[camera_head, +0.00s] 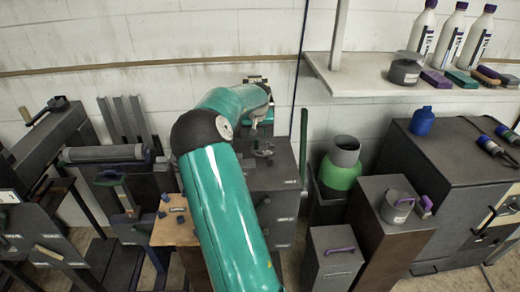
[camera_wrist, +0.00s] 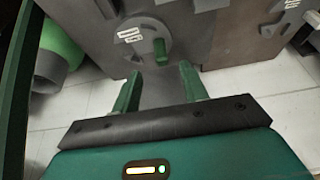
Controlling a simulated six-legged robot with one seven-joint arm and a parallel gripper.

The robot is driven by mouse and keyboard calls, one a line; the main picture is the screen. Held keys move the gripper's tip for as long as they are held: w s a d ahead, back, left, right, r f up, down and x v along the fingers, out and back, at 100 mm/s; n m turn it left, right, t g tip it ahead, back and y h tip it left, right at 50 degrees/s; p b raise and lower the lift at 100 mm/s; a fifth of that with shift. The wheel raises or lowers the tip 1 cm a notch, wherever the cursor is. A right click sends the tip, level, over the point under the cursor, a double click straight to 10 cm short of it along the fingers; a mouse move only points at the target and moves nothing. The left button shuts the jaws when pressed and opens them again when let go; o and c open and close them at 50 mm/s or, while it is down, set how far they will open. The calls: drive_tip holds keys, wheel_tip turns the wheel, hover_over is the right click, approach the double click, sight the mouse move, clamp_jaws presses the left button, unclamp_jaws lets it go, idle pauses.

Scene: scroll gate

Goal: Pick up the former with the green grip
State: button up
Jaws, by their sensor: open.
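In the wrist view, the former is a round grey disc (camera_wrist: 143,42) with white labels and a short green grip (camera_wrist: 160,49) standing out from it. It lies against a dark grey surface. My gripper (camera_wrist: 160,70) is open, with its two green fingers on either side of and just short of the green grip. Nothing shows between the fingers, and I see no contact with the grip.
A green container with a grey neck (camera_head: 340,170) stands right of the cabinet. A grey bin with a purple handle (camera_head: 332,258) and a grey mug (camera_head: 397,206) are further right. A shelf (camera_head: 365,83) holds white bottles. Dark racks (camera_head: 60,150) stand at left.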

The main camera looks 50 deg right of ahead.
sight(256, 141)
drive_tip(key=x, duration=0.8)
drive_tip(key=shift+f, duration=0.3)
drive_tip(key=shift+r, duration=0.15)
clamp_jaws()
